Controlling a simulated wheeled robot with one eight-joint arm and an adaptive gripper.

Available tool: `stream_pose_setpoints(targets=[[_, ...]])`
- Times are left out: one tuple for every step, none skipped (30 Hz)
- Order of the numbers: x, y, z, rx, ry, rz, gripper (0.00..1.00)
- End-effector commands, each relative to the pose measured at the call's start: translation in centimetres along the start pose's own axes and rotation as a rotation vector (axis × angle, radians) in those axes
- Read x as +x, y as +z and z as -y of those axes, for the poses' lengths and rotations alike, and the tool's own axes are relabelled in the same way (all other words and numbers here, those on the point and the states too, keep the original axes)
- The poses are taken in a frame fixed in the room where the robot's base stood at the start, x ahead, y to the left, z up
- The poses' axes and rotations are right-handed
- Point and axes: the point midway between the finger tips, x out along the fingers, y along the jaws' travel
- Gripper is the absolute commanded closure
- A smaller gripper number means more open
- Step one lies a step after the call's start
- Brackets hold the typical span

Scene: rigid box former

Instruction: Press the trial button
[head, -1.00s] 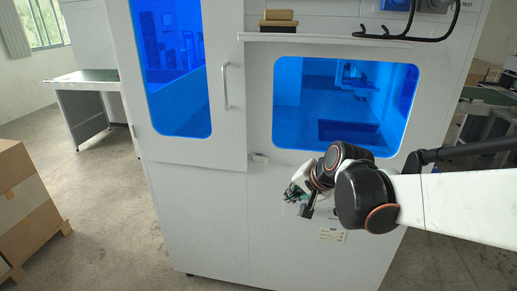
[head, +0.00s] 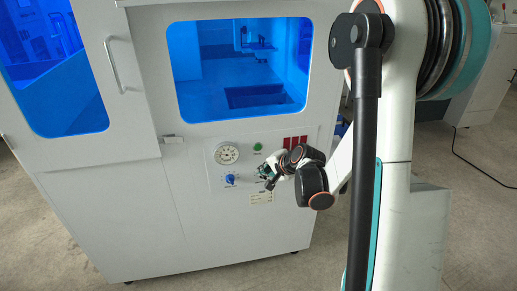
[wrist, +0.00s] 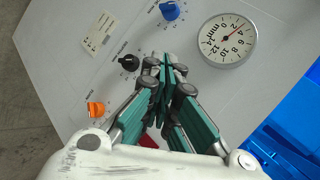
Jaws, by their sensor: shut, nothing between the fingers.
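The machine's front panel shows a small green button (head: 257,146) right of the round gauge (head: 227,153); its lettering is too small to read, so I cannot tell whether it is the trial button. My gripper (head: 265,172) is in front of the panel, below and slightly right of the green button. In the wrist view my gripper (wrist: 166,58) is shut and empty, its fingertips pointing at the panel between the black knob (wrist: 129,62) and the gauge. The green button does not show there; the fingers cover part of the panel.
A blue knob (head: 230,179) sits below the gauge. An orange knob (wrist: 95,109) and a white label (wrist: 98,33) show in the wrist view. The blue window (head: 240,65) and door handle (head: 113,62) are above.

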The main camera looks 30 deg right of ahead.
Motion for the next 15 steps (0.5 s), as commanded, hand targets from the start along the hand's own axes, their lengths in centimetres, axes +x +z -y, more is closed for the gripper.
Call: stream_pose_setpoints(targets=[[0.0,0.0,0.0,-0.001,0.0,0.0,1.0],[0.0,0.0,0.0,-0.001,0.0,0.0,1.0],[0.0,0.0,0.1,-0.001,0.0,0.0,1.0],[0.1,0.0,0.1,-0.001,0.0,0.0,1.0],[0.1,-0.1,0.1,-0.001,0.0,0.001,1.0],[0.3,-0.2,0.2,-0.001,0.0,0.001,1.0],[0.4,-0.3,0.3,-0.001,0.0,0.001,1.0],[0.5,-0.4,0.5,-0.001,0.0,0.001,1.0],[0.8,-0.6,0.7,-0.001,0.0,0.001,1.0],[1.0,-0.7,0.8,-0.001,0.0,0.001,1.0],[1.3,-0.9,1.0,-0.002,0.0,0.001,1.0],[1.6,-1.2,1.3,-0.002,0.0,0.001,1.0],[1.9,-1.4,1.5,-0.002,0.0,0.001,1.0],[2.2,-1.6,1.7,-0.002,0.0,0.001,1.0],[2.6,-1.8,2.0,-0.002,0.001,0.001,1.0]])
